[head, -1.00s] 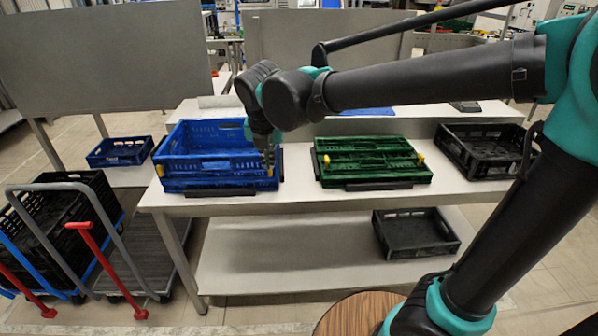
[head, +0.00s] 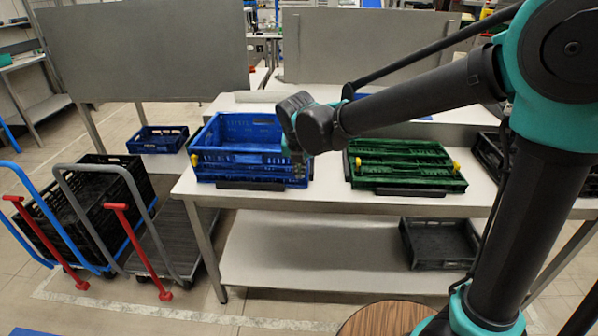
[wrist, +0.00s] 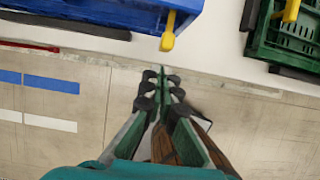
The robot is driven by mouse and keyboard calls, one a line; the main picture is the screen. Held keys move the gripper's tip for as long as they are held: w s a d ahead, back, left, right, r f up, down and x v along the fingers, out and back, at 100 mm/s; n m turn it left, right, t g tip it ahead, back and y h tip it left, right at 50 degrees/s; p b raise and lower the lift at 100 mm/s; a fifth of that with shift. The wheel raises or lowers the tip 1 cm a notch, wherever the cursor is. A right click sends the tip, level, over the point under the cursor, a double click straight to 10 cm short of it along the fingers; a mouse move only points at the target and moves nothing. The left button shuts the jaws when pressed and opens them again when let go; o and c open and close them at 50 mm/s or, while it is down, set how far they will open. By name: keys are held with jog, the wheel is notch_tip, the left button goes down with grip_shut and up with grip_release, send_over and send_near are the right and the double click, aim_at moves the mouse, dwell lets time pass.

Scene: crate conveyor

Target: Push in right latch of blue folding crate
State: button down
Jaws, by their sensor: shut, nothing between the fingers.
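The blue folding crate (head: 240,158) stands unfolded on the table at the left. A yellow latch (head: 194,160) shows at its left end. In the wrist view, the crate's near corner (wrist: 120,12) is at the top, with its yellow right latch (wrist: 168,40) sticking out; in the head view my arm hides that latch. My gripper (wrist: 161,78) is shut and empty. It shows over the floor in front of the table edge, apart from the latch. In the head view my gripper (head: 298,168) is small and partly hidden, in front of the crate's right corner.
A folded green crate (head: 405,165) with yellow latches lies right of the blue one. Dark bars (head: 250,185) line the front of both crates. A black crate (head: 440,243) sits on the lower shelf. Carts (head: 150,235) stand at the left. Table space shows between the crates.

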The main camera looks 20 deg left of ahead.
jog(key=shift+w+a, duration=0.15)
jog(key=shift+w, duration=0.5)
jog(key=shift+w, duration=0.1)
